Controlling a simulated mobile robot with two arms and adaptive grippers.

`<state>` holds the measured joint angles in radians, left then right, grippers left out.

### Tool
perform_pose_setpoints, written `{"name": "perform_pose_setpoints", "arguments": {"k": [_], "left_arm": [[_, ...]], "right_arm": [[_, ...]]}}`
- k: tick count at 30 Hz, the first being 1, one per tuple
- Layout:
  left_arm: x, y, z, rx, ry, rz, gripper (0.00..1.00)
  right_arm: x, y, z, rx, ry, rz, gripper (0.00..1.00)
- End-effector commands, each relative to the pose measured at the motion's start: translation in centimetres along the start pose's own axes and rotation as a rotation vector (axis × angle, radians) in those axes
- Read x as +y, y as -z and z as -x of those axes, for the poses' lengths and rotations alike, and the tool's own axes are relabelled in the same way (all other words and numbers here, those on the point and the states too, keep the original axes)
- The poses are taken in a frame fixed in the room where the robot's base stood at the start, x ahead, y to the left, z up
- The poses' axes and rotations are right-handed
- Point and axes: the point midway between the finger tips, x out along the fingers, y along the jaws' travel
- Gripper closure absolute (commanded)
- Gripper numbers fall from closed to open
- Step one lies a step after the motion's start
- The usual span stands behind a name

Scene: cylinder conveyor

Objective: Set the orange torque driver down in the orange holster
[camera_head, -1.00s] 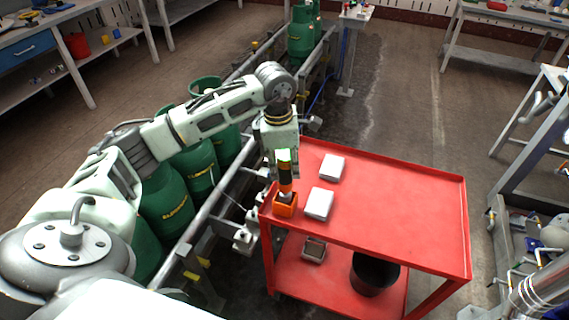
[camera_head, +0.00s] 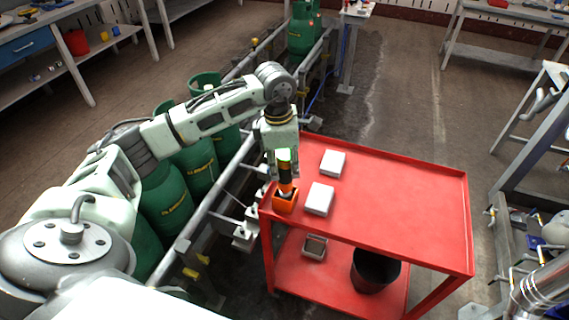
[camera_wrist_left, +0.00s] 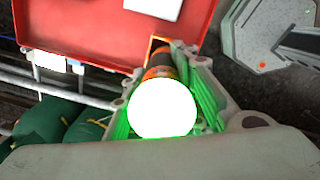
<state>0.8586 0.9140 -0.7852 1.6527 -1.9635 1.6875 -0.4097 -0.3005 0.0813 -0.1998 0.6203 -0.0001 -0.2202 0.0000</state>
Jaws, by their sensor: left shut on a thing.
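The orange and black torque driver (camera_head: 285,183) stands upright in the head view, its lower end at the orange holster (camera_head: 286,203). The holster sits on the near left corner of the red cart (camera_head: 410,210). My left gripper (camera_head: 286,158) is shut on the driver's upper part from above. In the left wrist view the driver (camera_wrist_left: 163,105) shows a bright white round end between green-lit fingers (camera_wrist_left: 165,88), with a bit of orange holster rim (camera_wrist_left: 158,42) behind it. How deep the driver sits in the holster is hidden. My right gripper is not in view.
Two white boxes (camera_head: 320,199) (camera_head: 333,163) lie on the cart just right of the holster. A black bucket (camera_head: 375,272) and a small grey tray (camera_head: 314,247) are on the lower shelf. Green gas cylinders (camera_head: 166,200) line the conveyor at left. The cart's right half is clear.

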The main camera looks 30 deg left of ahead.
Motion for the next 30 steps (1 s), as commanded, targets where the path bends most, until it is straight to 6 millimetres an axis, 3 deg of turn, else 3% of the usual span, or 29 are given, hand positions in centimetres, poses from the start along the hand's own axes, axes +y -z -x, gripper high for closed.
{"name": "perform_pose_setpoints", "arguments": {"k": [18,27,28,30], "left_arm": [[0.0,0.2,-2.7,-0.002,-0.002,0.001,1.0],[0.0,0.2,-2.7,-0.002,-0.002,0.001,1.0],[0.0,0.2,-2.7,-0.002,-0.002,0.001,0.71],[0.0,0.2,-2.7,-0.002,-0.002,0.001,0.65]], "right_arm": [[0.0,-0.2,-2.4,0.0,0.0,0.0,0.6],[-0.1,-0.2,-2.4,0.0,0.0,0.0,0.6],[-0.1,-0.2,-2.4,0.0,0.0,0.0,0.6],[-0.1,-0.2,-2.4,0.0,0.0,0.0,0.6]]}}
